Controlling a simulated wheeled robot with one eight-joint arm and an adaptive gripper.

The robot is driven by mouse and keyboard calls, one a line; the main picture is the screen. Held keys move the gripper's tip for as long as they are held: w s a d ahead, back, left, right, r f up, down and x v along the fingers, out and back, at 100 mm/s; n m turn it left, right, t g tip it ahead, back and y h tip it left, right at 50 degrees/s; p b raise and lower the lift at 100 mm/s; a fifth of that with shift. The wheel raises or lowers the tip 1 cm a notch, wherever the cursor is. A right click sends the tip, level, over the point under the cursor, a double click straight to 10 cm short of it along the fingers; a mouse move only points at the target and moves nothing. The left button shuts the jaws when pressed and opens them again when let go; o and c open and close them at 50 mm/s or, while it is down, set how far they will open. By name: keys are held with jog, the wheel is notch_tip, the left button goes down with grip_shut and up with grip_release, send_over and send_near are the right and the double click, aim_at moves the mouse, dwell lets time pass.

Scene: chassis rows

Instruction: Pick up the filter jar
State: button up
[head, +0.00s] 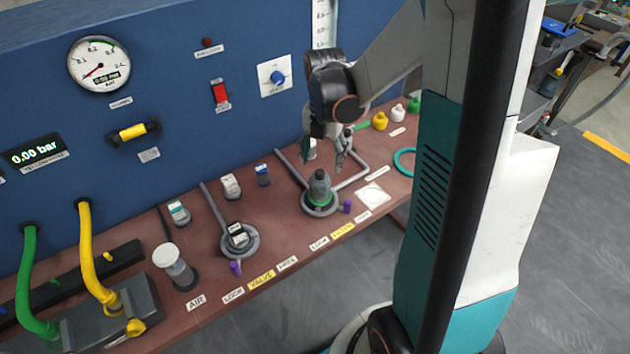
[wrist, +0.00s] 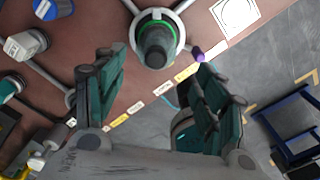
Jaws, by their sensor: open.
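A dark grey jar (head: 319,187) with a narrower top and a green band at its base stands upright in a round grey ring holder (head: 319,208), by a yellow label. I take it as the filter jar. In the wrist view the jar (wrist: 157,47) shows from above at the top centre, with the green band around it. My gripper (head: 324,155) is open and empty, above and slightly behind the jar in the head view. In the wrist view my gripper (wrist: 163,65) has its fingers spread on either side of the jar, with no contact visible.
A purple peg (head: 347,206) is close beside the jar's holder. A white square plate (head: 373,195) lies to its right. The blue panel (head: 230,130) rises behind.

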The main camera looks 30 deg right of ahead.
aim_at(322, 171)
notch_tip(322, 171, down, 7)
jog(key=shift+r+b, duration=0.15)
jog(key=shift+b, duration=0.75)
jog(key=f, duration=0.1)
jog(key=f+b, duration=0.1)
jog(key=f, duration=0.1)
jog(key=f+b, duration=0.1)
jog(key=f, duration=0.1)
jog(key=shift+w+a, duration=0.25)
jog(key=c, duration=0.9)
